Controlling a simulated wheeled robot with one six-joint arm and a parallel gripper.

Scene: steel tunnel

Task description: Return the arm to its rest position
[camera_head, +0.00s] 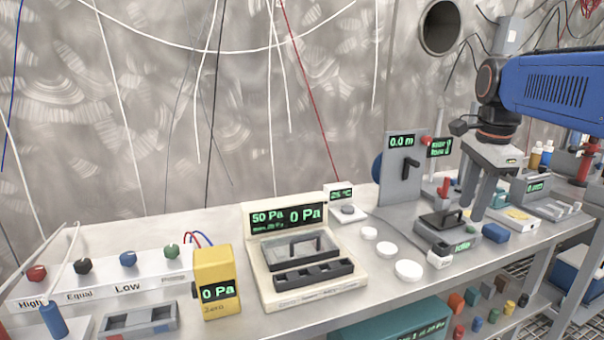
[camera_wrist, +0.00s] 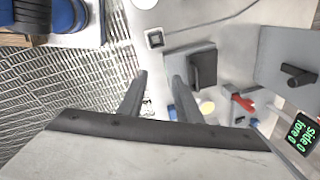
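My arm (camera_head: 550,82) is blue with a dark wrist joint, and it reaches in from the right edge over the right part of the bench. My gripper (camera_head: 486,207) points down beside a grey device with a black handle (camera_head: 441,219). In the wrist view my gripper (camera_wrist: 160,76) shows two grey fingers with a clear gap between them, and nothing is held. The bench and the floor grating show beyond the fingers. The height of the fingertips above the bench is hard to tell.
A grey upright panel (camera_head: 400,168) with a 0.0 m display stands left of my gripper. A blue block (camera_head: 495,232) and a yellow-topped device (camera_head: 517,219) lie close by. White discs (camera_head: 408,270) lie further left. The floor grating (camera_wrist: 70,90) is beyond the bench edge.

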